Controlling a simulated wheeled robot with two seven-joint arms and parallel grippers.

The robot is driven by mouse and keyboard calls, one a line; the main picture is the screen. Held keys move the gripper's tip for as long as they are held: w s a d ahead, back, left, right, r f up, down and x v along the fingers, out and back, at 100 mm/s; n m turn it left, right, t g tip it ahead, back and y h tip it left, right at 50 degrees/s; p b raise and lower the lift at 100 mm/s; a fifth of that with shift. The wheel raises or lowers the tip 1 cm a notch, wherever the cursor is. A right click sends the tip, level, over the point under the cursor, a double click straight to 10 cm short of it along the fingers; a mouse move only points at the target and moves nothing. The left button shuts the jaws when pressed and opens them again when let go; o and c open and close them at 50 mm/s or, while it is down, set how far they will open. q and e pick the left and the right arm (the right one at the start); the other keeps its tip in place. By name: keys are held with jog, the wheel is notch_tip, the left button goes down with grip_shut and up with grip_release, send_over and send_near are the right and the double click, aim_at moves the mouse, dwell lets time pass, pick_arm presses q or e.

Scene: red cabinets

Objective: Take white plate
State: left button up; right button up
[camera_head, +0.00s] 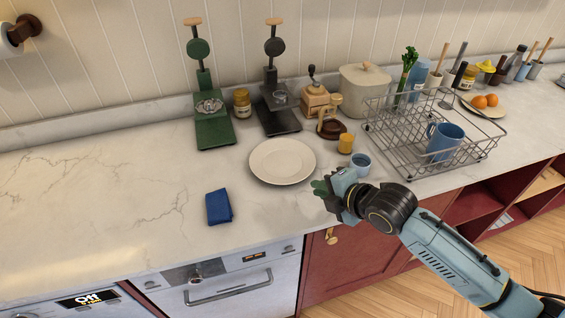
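The white plate (282,161) is round and shallow. It lies flat and empty on the marble counter, in the middle of the view. My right gripper (322,190) reaches in from the lower right, just in front of the plate's right front edge. It appears apart from the plate. Its green fingers point left, and the view does not show clearly whether they are open or shut. My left gripper is not in view.
A blue cloth (219,207) lies left of the plate. A blue bowl (360,165) and a yellow cup (346,143) stand to its right. A wire rack (400,150) holds a blue mug (444,141). The left counter is clear.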

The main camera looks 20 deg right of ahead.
aim_at(295, 181)
jog(key=x, duration=0.9)
jog(key=shift+w+f+b, duration=0.2)
jog(key=shift+w+b, duration=0.1)
jog(key=shift+w, duration=0.05)
jog(key=shift+c, duration=0.4)
grip_shut()
jog(key=shift+r, duration=0.15)
